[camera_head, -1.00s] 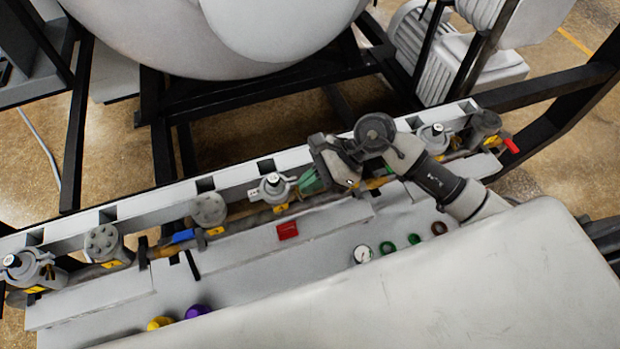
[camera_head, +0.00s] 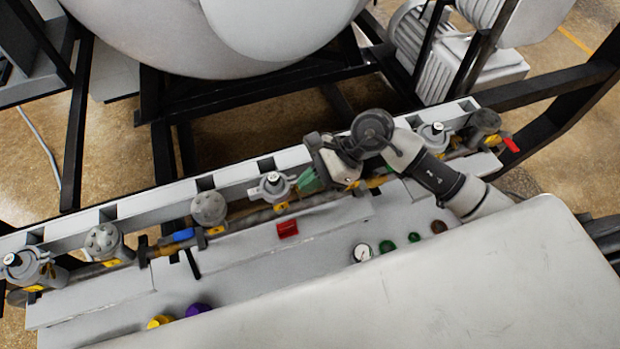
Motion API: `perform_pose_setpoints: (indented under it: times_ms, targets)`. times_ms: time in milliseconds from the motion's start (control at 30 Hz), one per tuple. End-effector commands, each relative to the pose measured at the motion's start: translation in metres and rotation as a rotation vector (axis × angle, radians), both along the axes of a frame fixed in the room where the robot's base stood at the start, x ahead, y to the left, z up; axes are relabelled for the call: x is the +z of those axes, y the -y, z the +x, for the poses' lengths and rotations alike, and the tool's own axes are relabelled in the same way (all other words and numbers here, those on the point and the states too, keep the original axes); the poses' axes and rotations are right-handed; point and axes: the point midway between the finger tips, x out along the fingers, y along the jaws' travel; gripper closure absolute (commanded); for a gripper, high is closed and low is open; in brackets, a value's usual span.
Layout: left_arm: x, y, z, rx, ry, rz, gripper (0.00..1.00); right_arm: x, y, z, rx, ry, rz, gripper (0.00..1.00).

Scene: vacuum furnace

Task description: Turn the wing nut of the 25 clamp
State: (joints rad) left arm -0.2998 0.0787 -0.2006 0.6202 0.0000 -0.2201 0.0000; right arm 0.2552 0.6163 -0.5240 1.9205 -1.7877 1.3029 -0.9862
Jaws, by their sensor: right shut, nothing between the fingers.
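Clamp-like grey fittings sit in a row along the pale rail; I cannot read which is the 25 clamp. One fitting (camera_head: 272,186), with a white labelled top and side lugs, is just left of my right gripper (camera_head: 306,181). The right gripper has green fingers, pointing left at this fitting's right side. The fingers are shut with nothing visible between them; whether they touch the lug is too small to tell. Similar labelled fittings stand at the far left (camera_head: 25,268) and at the right (camera_head: 433,134). My left gripper is not in view.
Grey bolted cylinders (camera_head: 209,208) stand between the fittings, with a pipe with a blue handle (camera_head: 183,235) below. A red block (camera_head: 288,229), a gauge (camera_head: 362,253) and coloured rings lie on the ledge. A large pale panel (camera_head: 420,300) fills the foreground.

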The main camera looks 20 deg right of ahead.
Motion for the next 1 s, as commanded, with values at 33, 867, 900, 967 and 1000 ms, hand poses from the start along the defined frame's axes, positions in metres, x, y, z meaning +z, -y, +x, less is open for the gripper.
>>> perform_pose_setpoints:
  times_ms: [33,867,900,967,1000]
  targets:
    - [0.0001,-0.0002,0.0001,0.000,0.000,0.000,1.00,0.0003,-0.0003,0.0000,0.001,0.001,-0.007,1.00]
    - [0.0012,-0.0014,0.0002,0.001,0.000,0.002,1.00,0.0038,-0.0061,-0.0004,0.002,0.008,-0.175,1.00]
    - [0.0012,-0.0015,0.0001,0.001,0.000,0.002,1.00,0.0043,-0.0067,-0.0002,0.002,0.009,-0.193,1.00]
    - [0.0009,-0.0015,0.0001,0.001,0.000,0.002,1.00,0.0047,-0.0077,-0.0002,0.003,0.010,-0.225,1.00]
    - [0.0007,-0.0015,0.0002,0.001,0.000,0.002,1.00,0.0050,-0.0086,-0.0001,0.003,0.012,-0.246,1.00]
